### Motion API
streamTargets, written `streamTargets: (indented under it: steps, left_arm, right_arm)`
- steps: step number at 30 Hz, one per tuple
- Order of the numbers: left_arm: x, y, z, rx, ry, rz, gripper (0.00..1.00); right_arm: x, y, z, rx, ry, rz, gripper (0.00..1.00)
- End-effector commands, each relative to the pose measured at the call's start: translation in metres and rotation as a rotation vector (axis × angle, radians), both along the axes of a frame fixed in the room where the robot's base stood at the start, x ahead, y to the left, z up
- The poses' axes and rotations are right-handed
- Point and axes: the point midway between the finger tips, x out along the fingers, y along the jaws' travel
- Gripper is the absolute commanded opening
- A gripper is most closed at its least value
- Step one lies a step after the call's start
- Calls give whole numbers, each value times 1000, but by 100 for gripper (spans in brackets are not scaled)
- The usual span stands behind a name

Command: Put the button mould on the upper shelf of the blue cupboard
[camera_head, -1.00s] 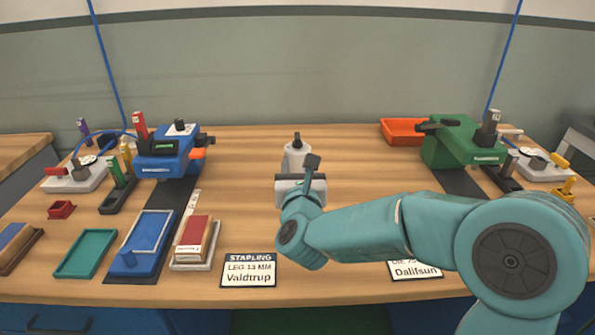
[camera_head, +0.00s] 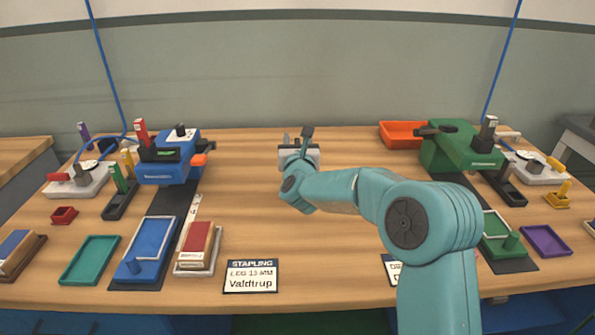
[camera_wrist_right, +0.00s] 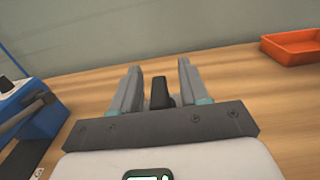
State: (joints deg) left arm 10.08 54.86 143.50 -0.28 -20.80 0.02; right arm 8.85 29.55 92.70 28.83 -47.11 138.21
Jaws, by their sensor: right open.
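My right gripper (camera_head: 297,135) is over the back middle of the table. In the right wrist view its two fingers (camera_wrist_right: 159,66) are apart. A small dark upright piece (camera_wrist_right: 160,91) stands between them, with no clear contact. It looks like the black top of the white bottle-like item seen earlier in the head view, now hidden behind my gripper. I cannot tell whether this is the button mould. Blue panels (camera_head: 90,323) show below the table's front edge. I cannot tell whether they belong to the blue cupboard, and no upper shelf shows. My left gripper is out of view.
A blue machine (camera_head: 168,162) stands left, a green machine (camera_head: 458,148) right, with an orange tray (camera_head: 402,134) behind. Teal (camera_head: 90,260) and blue (camera_head: 146,250) trays and a Valdtrup sign (camera_head: 250,276) lie in front. The table's middle is mostly clear.

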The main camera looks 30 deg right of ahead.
Motion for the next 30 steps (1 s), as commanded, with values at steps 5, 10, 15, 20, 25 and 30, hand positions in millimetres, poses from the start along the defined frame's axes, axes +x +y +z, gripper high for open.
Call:
streamTargets:
  steps: [5,10,15,20,25,30]
  left_arm:
    - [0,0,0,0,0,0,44]
    - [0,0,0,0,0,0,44]
    - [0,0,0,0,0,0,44]
    - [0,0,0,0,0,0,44]
    - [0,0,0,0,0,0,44]
    - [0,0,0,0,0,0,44]
  right_arm:
    - [0,0,0,0,0,0,38]
    - [0,0,0,0,0,0,0]
    - [0,0,0,0,0,0,0]
    - [0,1,0,0,0,0,0]
    - [0,1,0,1,-1,0,0]
    - [0,0,0,1,-1,0,0]
